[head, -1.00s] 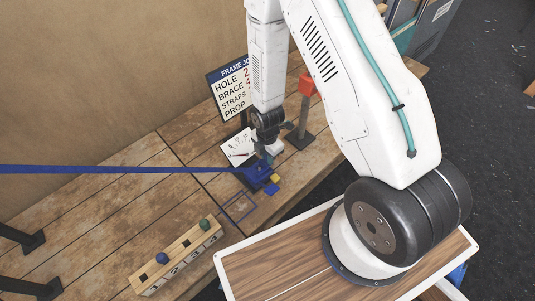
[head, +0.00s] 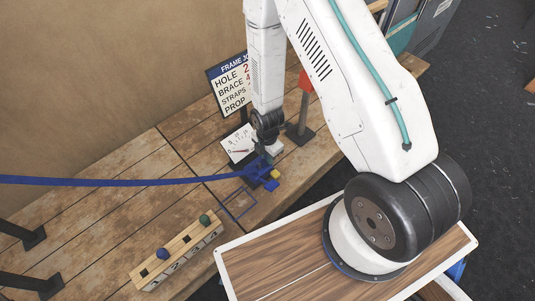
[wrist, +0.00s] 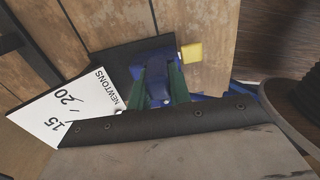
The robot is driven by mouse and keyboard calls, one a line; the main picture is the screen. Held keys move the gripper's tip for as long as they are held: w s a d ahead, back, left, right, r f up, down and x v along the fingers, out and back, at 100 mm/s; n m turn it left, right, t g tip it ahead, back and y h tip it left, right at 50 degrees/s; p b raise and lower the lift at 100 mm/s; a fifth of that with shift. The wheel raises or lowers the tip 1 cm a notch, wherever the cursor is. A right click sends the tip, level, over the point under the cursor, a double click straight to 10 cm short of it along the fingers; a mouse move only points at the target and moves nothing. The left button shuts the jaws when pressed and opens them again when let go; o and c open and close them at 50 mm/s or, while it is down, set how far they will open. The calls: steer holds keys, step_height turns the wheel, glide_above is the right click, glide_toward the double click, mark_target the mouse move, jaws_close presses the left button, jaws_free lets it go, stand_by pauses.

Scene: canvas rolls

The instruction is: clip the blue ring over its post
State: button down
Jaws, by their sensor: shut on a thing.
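A blue strap (head: 120,183) runs in from the left edge of the head view to a blue piece (head: 257,167) at my gripper. The ring's opening cannot be made out. In the wrist view the green fingertips (wrist: 162,88) of my gripper are shut on the blue piece (wrist: 156,70). A dark post with a red top (head: 307,82) stands behind and right; I cannot tell which post is the ring's.
A white gauge card marked NEWTONS (wrist: 75,108) stands close to my gripper. A lettered sign (head: 232,88) is behind it. A numbered wooden block (head: 177,250) with a blue and a green ball sits in front. Dark brackets (head: 22,236) stand at left. A blue outline (head: 239,204) marks the bench.

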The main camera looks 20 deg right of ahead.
steer(key=c, duration=1.2)
jaws_free()
steer(key=shift+r, duration=0.1)
step_height(320, 180, up, 8)
steer(key=shift+f, duration=0.2)
